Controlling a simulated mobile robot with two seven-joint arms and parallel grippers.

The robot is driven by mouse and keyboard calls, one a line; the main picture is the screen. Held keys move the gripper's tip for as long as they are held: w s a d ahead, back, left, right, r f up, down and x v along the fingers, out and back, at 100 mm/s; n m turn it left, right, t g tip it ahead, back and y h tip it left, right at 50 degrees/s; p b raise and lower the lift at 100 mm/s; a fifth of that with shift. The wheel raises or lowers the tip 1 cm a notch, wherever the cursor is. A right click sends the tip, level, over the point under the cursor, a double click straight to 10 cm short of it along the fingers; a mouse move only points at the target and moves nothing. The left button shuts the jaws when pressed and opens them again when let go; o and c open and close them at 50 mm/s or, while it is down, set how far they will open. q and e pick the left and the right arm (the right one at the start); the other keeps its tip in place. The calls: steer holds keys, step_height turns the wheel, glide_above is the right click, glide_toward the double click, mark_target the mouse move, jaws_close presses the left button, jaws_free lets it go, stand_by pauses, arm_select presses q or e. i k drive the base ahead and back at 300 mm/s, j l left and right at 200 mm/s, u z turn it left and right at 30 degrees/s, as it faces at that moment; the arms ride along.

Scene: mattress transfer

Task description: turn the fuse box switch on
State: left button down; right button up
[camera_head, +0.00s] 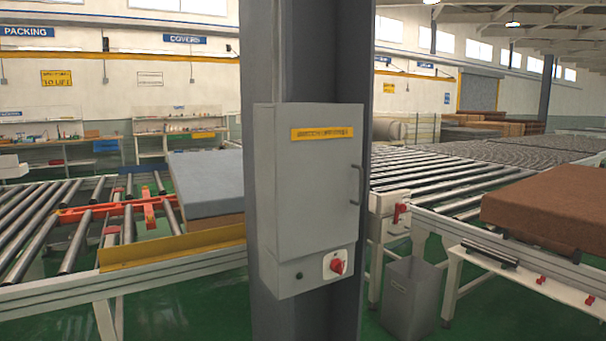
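A grey fuse box (308,195) is mounted on a dark grey steel column straight ahead. Its door is shut, with a yellow label (322,134) near the top and a handle (357,185) on the right side. Below the door, on the lower right of the box, a red rotary switch (337,266) sits on a pale plate. A small dark green round button or lamp (299,275) is to its left. The switch's exact setting is too small to tell. Neither of my grippers shows in the head view.
The column (262,60) stands in front of roller conveyors (40,215) on the left and more rollers (450,165) on the right. A grey-blue mattress (205,178) and a brown mattress (550,208) lie on them. A grey bin (411,298) stands right of the column on green floor.

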mark_target(337, 265)
steer(key=i+l, duration=0.15)
steer(key=l, duration=0.2)
steer(key=i+l+u, duration=0.1)
steer(key=l, duration=0.25)
steer(key=i+l, duration=0.25)
steer(key=i+l+u, duration=0.15)
steer(key=l, duration=0.3)
steer(key=i+l, duration=0.1)
steer(key=l, duration=0.25)
steer(key=i+l+u, duration=0.1)
steer(key=l, duration=0.25)
steer(key=i, duration=0.05)
